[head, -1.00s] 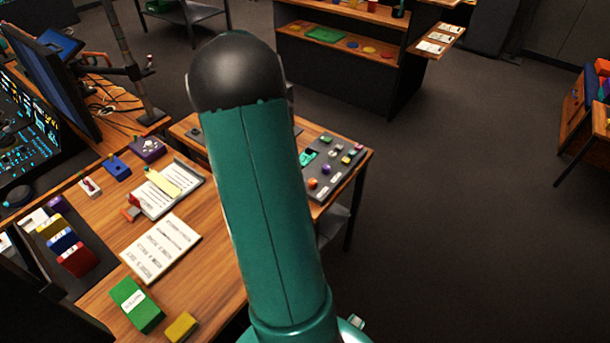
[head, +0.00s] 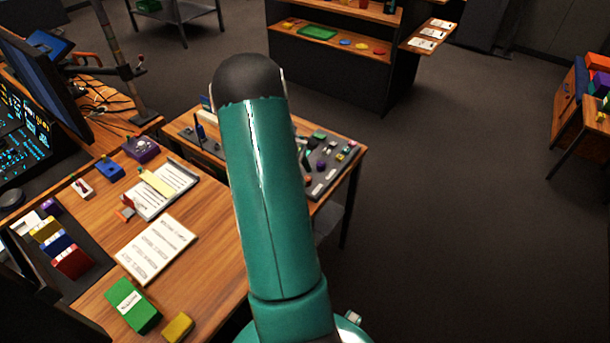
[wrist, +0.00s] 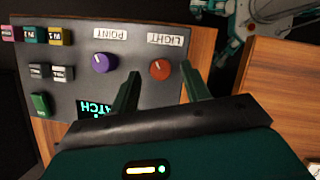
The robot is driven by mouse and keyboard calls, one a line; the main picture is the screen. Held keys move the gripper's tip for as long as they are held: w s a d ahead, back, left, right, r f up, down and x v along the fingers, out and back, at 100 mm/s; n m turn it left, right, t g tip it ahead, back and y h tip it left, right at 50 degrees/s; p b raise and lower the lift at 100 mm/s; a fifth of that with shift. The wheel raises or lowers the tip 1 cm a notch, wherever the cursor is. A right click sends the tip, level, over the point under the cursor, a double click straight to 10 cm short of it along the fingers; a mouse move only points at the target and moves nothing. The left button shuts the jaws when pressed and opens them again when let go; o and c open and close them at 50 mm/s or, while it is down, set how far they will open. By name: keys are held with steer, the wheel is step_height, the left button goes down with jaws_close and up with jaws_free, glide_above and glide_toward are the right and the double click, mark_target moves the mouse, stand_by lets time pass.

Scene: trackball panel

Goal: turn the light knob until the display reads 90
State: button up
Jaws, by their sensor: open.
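The light knob (wrist: 160,70) is a round orange knob with a pale pointer mark, beside an upside-down LIGHT label (wrist: 166,39) in the wrist view. My gripper (wrist: 159,69) is open, with one dark green finger on each side of the knob in the picture. I cannot tell whether either finger touches it. In the head view the panel (head: 326,178) sits on the wooden table, partly behind my arm.
A purple knob (wrist: 103,62) with a POINT label sits left of the light knob. Several small coloured buttons and a green button (wrist: 40,103) are farther left. A clipboard (head: 172,190) and a green box (head: 131,304) lie on the nearer desk.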

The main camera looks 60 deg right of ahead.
steer(key=shift+x, duration=0.75)
steer(key=c, duration=1)
